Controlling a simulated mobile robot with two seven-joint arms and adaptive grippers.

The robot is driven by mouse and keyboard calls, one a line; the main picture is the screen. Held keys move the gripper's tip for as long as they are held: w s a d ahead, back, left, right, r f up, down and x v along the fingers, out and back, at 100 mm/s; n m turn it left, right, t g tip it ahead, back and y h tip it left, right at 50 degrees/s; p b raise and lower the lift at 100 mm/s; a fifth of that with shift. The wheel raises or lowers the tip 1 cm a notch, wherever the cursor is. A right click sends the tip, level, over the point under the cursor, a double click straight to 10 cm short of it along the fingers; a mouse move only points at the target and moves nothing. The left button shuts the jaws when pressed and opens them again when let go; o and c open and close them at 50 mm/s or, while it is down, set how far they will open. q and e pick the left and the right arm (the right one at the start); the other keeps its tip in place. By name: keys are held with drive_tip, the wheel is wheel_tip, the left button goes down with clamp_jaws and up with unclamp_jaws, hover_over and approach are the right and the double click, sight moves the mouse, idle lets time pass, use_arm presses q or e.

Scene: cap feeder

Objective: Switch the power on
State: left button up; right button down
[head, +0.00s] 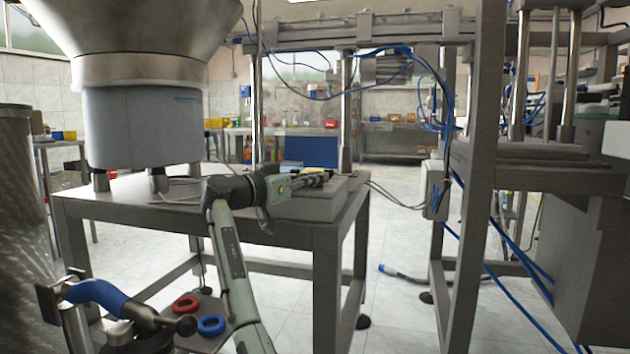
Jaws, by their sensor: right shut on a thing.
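A low grey box (308,205) sits on the right end of the grey metal table. A yellow piece (314,170) shows near its top, behind the gripper. My right arm comes up from the bottom middle, and its gripper (318,180) lies level, pointing right, just over the top of the box. Its fingers are shut on a small part there. The fingers hide that part, and I cannot make out a power switch or its position. My left gripper is not in view.
A large bowl feeder (145,120) stands on the left of the table (100,205). A metal frame (460,240) with blue hoses stands at the right. A blue curved handle (100,295) and red and blue rings (211,325) are at lower left. A cable end (400,272) lies on open floor.

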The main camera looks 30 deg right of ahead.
drive_tip(key=c, duration=1.6)
unclamp_jaws()
drive_tip(key=shift+c, duration=0.2)
drive_tip(key=s+a, duration=0.2)
drive_tip(key=a, duration=1)
drive_tip(key=shift+s+f, duration=0.1)
